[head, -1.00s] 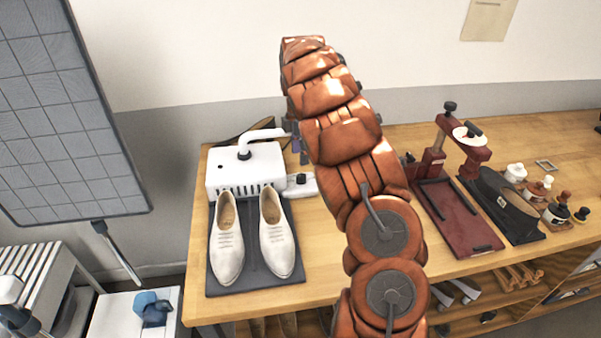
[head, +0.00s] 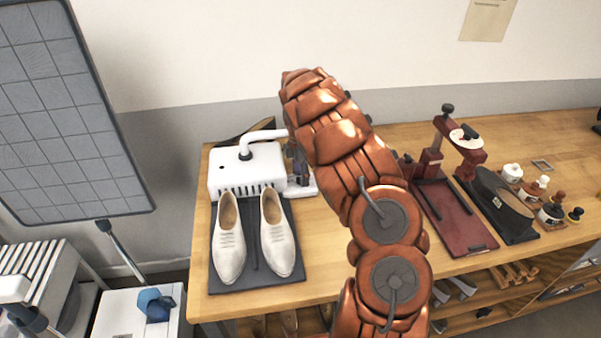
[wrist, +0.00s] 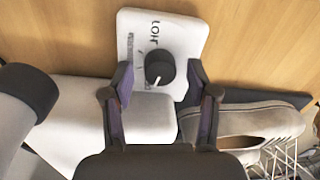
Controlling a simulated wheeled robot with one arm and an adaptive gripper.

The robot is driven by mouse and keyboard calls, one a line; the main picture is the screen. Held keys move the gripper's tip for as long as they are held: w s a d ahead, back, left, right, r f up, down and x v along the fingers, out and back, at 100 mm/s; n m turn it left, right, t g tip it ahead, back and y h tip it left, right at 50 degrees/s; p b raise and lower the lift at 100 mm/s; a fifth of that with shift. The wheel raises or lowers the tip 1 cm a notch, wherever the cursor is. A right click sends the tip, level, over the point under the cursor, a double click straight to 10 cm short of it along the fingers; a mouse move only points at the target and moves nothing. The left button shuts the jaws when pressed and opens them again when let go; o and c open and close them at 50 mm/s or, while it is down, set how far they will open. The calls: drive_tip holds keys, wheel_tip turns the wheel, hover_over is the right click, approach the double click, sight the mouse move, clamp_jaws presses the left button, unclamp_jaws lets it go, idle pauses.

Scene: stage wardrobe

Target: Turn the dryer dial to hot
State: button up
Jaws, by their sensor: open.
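The white dryer box (head: 222,182) stands at the back left of the workbench, with a pipe on top. Its small side panel (head: 303,192) is partly behind my gripper (head: 297,165). In the wrist view the round black dial (wrist: 160,68) sits on the white panel (wrist: 188,28), with dark lettering that seems to read HOT above it. A white mark on the dial points toward the bottom of that picture. My gripper (wrist: 159,80) is open, with one purple-padded finger on each side of the dial and gaps visible. The dial is hidden in the head view.
Pale shoes (head: 230,250) stand on a dark mat (head: 258,284) before the dryer. A red press (head: 455,222) and several small bottles (head: 552,213) are to the right. Bare wood (head: 325,255) lies between mat and press.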

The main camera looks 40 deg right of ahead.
clamp_jaws()
idle(0.4)
